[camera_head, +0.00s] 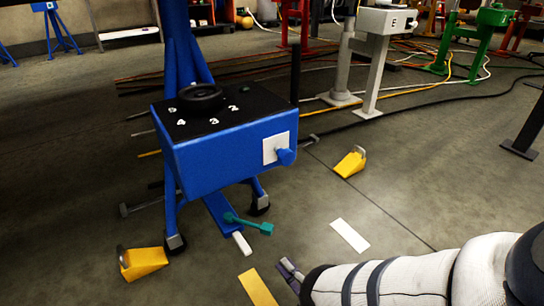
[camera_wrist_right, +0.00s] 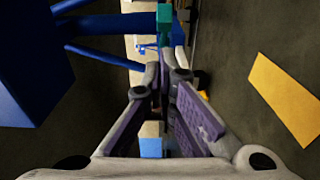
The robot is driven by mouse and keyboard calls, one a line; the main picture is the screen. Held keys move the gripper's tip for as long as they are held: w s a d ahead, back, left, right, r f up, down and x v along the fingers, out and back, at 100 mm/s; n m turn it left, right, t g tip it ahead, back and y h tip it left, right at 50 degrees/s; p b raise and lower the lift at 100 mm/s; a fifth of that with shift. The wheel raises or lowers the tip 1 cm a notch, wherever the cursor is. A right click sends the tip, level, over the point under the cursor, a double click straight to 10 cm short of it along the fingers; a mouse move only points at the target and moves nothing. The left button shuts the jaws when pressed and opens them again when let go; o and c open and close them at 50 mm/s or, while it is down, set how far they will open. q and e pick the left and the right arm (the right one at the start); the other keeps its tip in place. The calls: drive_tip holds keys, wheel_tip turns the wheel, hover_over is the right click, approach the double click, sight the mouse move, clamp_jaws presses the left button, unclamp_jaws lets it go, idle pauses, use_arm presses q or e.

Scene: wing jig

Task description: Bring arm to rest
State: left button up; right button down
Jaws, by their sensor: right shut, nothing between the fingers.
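My right arm (camera_head: 400,282), in a white ribbed sleeve, comes in from the lower right of the head view. Its right gripper (camera_head: 289,272) hangs low above the floor, right of the yellow strip and in front of the blue stand. In the right wrist view the purple-padded fingers of the gripper (camera_wrist_right: 166,76) come together at the tips, with nothing held between them. My left gripper is not in view.
A blue stand (camera_head: 236,153) with a numbered dial top is close by. A teal lever (camera_head: 248,223) juts from its foot, apart from the gripper. Yellow wedges (camera_head: 350,163) (camera_head: 144,263) flank it. A white strip (camera_head: 349,236) and a yellow strip (camera_head: 257,288) mark the floor.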

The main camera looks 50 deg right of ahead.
drive_tip(key=shift+s+d, duration=0.2)
drive_tip(key=shift+s, duration=0.9)
drive_tip(key=shift+f, duration=0.1)
